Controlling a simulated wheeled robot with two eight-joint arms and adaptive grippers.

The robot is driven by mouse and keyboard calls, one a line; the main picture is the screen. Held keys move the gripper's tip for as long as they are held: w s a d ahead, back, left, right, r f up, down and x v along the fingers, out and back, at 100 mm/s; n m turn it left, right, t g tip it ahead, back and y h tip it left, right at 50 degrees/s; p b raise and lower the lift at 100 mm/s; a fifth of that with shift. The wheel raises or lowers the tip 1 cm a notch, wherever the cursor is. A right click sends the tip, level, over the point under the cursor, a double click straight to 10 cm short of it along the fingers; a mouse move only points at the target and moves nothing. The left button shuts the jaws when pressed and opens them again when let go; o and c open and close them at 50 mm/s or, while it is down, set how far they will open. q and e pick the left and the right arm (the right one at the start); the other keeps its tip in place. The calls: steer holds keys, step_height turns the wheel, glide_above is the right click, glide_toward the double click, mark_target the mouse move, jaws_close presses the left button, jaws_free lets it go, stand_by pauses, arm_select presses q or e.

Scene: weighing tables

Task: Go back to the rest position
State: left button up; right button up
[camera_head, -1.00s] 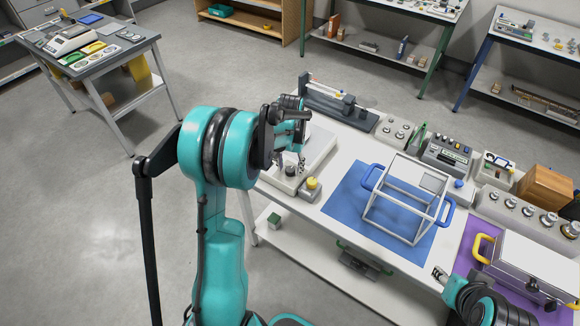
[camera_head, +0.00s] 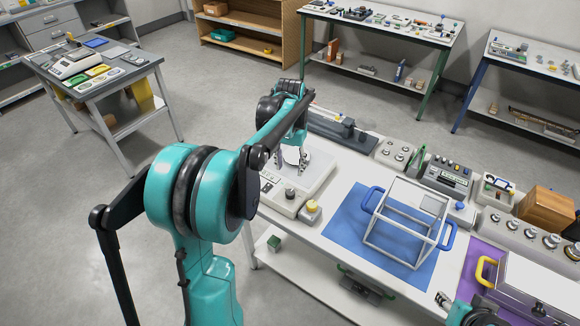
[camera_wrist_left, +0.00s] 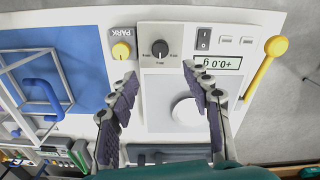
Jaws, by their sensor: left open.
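My left gripper (camera_head: 291,167) is over the weighing device at the left end of the white table (camera_head: 335,247). In the left wrist view its two dark padded fingers (camera_wrist_left: 163,92) are spread apart with nothing between them. Below them is the device's pale plate (camera_wrist_left: 160,88) with a round white disc (camera_wrist_left: 188,112), a black knob (camera_wrist_left: 160,48) and a small display reading about zero. My right gripper (camera_head: 443,300) shows only in part at the lower right edge; its jaws are too cut off to judge.
A yellow knob on a grey block (camera_head: 312,206) stands beside the device. A white frame with blue handles (camera_head: 405,225) stands on a blue mat (camera_head: 345,232). A silver case (camera_head: 525,280) lies on the right. Open floor lies left of the table.

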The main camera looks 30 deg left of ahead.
arm_select(q)
steer(key=s+d+r+t, duration=0.3)
steer(key=s+d+r, duration=0.1)
steer(key=s+d, duration=0.5)
steer(key=s+d+f+m+t, duration=0.1)
steer(key=s+d+f+t, duration=0.2)
steer(key=s+d, duration=0.3)
steer(key=s+t, duration=0.1)
steer(key=s, duration=0.3)
steer(key=shift+m, duration=0.3)
